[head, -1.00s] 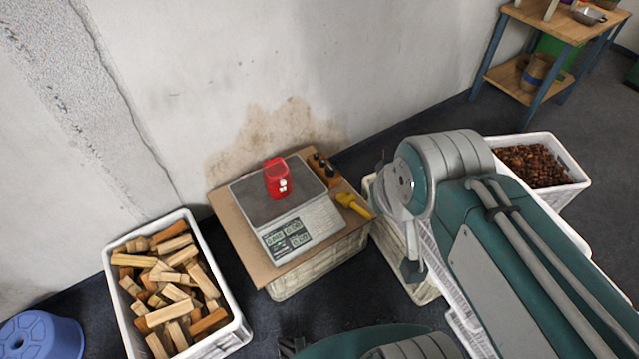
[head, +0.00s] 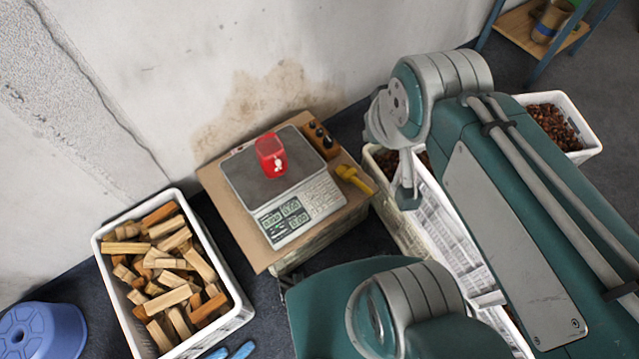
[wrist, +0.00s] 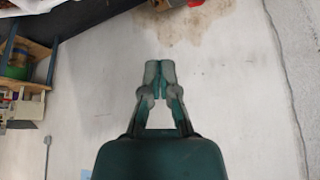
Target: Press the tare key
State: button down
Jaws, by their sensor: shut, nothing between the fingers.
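The scale (head: 308,212) stands on a cardboard-topped crate against the wall. Its display (head: 285,221) is lit and its keypad (head: 318,197) faces the front right. The tare key is too small to tell apart. A red cup-like container (head: 271,155) sits on the dark weighing plate (head: 245,185). In the wrist view my gripper (wrist: 159,70) is shut and empty, in front of the pale wall, with no keypad near its tips. I cannot pick out the fingertips in the head view.
A yellow scoop (head: 354,179) and a wooden block with dark knobs (head: 320,138) lie right of the scale. A crate of wood pieces (head: 240,312) stands left, by a blue stool (head: 42,330). Crates with chestnuts (head: 590,140) stand right, behind my arm.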

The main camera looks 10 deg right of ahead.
jog(key=w+f+m+t, duration=0.1)
jog(key=w+f+m, duration=0.1)
jog(key=w, duration=0.9)
jog(key=m+t, duration=0.2)
send_over(320, 185)
jog(key=s+d, duration=0.1)
jog(key=d, duration=0.1)
notch_tip(320, 185, down, 12)
jog(key=w+f+m+t, duration=0.1)
jog(key=w+f+m, duration=0.15)
jog(key=f, duration=1.15)
jog(key=w+f+m+t, duration=0.1)
jog(key=w+f, duration=0.3)
jog(key=f, duration=1.1)
jog(key=s+f+m+t, duration=0.1)
jog(key=s+f, duration=0.3)
jog(key=f, duration=0.4)
jog(key=s+f+m+t, duration=0.1)
jog(key=s+f, duration=0.4)
jog(key=f, duration=0.4)
jog(key=shift+s+a+f+y, duration=0.2)
jog(key=shift+a+f+y, duration=0.1)
jog(key=shift+a, duration=0.1)
jog(key=shift+m, duration=0.25)
